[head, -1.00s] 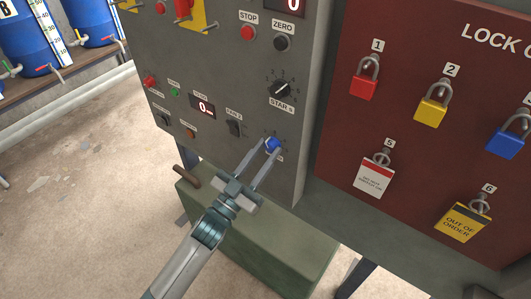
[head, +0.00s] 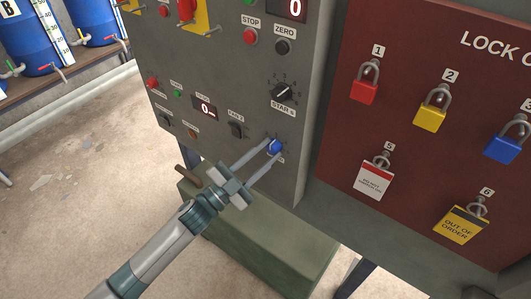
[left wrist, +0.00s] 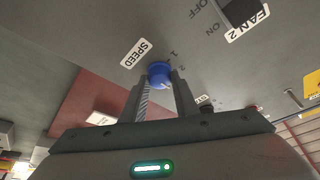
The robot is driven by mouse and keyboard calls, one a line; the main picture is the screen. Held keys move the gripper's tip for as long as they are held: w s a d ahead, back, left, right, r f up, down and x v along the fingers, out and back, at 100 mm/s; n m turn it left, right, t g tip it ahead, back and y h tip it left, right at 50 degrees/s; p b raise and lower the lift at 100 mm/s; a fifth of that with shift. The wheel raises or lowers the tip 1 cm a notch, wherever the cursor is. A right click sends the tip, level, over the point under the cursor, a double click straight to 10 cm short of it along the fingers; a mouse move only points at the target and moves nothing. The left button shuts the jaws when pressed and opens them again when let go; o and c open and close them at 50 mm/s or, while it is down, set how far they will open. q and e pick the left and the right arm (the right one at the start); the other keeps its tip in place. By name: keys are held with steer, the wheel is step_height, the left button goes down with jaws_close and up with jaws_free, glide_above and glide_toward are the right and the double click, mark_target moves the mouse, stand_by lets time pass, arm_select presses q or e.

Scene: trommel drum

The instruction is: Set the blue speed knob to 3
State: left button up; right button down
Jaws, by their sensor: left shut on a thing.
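The blue speed knob (head: 275,146) sits low on the grey control panel, near its right edge. It also shows in the left wrist view (left wrist: 159,72), beside a white SPEED label (left wrist: 136,53) and the printed numbers 1 and 2. My left gripper (head: 273,150) is shut on the knob, one finger on each side; its fingers also show in the wrist view (left wrist: 160,90). A small pale mark shows at the knob's edge, but I cannot tell the exact setting. My right gripper is not in view.
The FAN 2 switch (head: 237,129) and black STAR knob (head: 283,92) are close by on the panel. A dark red lock board (head: 410,130) with several padlocks stands right. A green box (head: 270,245) lies below. Blue barrels (head: 25,45) stand far left.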

arm_select(q)
steer(key=o, duration=1.1)
steer(key=shift+c, duration=0.2)
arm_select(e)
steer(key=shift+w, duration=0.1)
arm_select(q)
steer(key=shift+f, duration=0.1)
steer(key=shift+s+a+f, duration=0.2)
steer(key=shift+s+a, duration=0.15)
steer(key=shift+a, duration=0.05)
steer(key=b+v, duration=0.5)
steer(key=v, duration=1.1)
steer(key=shift+a, duration=0.15)
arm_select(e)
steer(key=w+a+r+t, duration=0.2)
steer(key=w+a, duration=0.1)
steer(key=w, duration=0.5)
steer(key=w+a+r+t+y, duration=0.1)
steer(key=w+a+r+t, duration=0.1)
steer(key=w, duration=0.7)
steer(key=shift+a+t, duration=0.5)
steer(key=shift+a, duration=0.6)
